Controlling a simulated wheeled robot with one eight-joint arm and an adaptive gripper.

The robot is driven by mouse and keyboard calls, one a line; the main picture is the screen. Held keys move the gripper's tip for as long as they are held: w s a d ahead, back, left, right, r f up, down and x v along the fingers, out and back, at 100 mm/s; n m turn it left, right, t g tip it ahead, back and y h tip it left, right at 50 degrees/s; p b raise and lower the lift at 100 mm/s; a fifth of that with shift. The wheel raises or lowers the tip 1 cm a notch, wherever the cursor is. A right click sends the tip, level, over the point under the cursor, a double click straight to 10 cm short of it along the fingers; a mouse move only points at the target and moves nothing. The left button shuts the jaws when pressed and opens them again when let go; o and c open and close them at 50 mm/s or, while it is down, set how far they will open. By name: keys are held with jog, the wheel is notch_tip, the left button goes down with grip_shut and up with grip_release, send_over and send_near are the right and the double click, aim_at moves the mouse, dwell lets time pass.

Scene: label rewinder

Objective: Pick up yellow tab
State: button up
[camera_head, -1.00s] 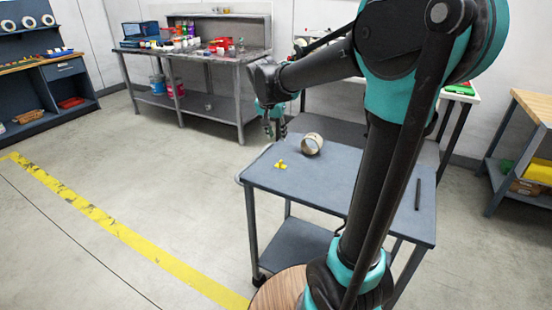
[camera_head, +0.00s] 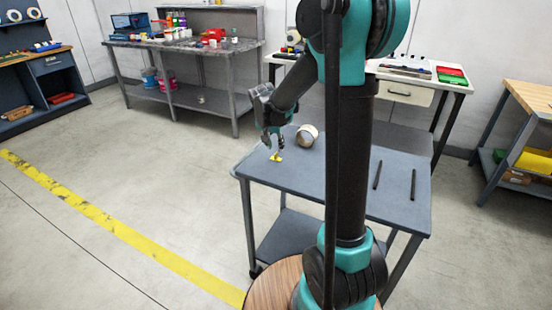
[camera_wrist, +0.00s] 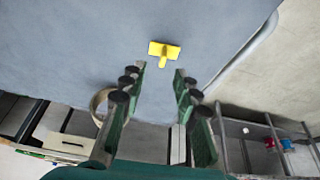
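The yellow tab (camera_head: 276,157) lies on the blue-grey top of a cart (camera_head: 330,180), near its left edge. In the wrist view the yellow tab (camera_wrist: 164,52) has a wide bar and a short stem pointing toward my gripper (camera_wrist: 160,72). My gripper is open, with its two fingers apart and nothing between them. The tab lies just beyond the fingertips, roughly centred between them. In the head view my gripper (camera_head: 273,140) points down just above the tab. I cannot tell whether it touches the tab.
A tan roll (camera_head: 307,136) stands on the cart just right of my gripper; the roll also shows in the wrist view (camera_wrist: 98,103). Two dark rods (camera_head: 413,185) lie on the cart's right side. The cart's rail (camera_wrist: 245,50) runs along the edge near the tab.

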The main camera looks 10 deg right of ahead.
aim_at(276, 154)
jog(key=shift+a+x, duration=0.15)
jog(key=shift+x, duration=1.1)
jog(key=shift+a+x, duration=0.1)
jog(key=shift+x, duration=1.2)
jog(key=shift+s, duration=0.1)
grip_shut()
